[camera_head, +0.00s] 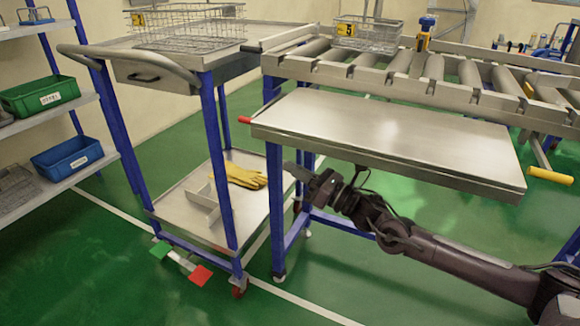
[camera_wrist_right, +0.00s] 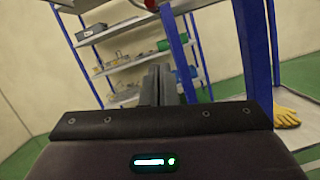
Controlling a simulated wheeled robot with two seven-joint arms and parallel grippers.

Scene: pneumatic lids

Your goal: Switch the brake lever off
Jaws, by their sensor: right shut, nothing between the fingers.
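What looks like the brake lever is a bar with a green plate (camera_head: 160,249) at one end and a red plate (camera_head: 200,275) at the other. It sits low at the front of the blue-legged cart (camera_head: 222,160), near the floor. The green end looks a little higher in the picture than the red end. My right gripper (camera_head: 290,168) is under the front edge of the steel worktop, to the right of the cart and well above the lever, apart from it. Its fingers (camera_wrist_right: 159,85) are together and empty in the right wrist view. My left gripper is out of view.
The steel worktop (camera_head: 390,130) hangs over my right arm, with a red-tipped handle (camera_head: 243,121) at its left and a yellow handle (camera_head: 550,176) at its right. Yellow gloves (camera_head: 245,176) lie on the cart's lower shelf. Shelving (camera_head: 55,185) stands left. The green floor in front is clear.

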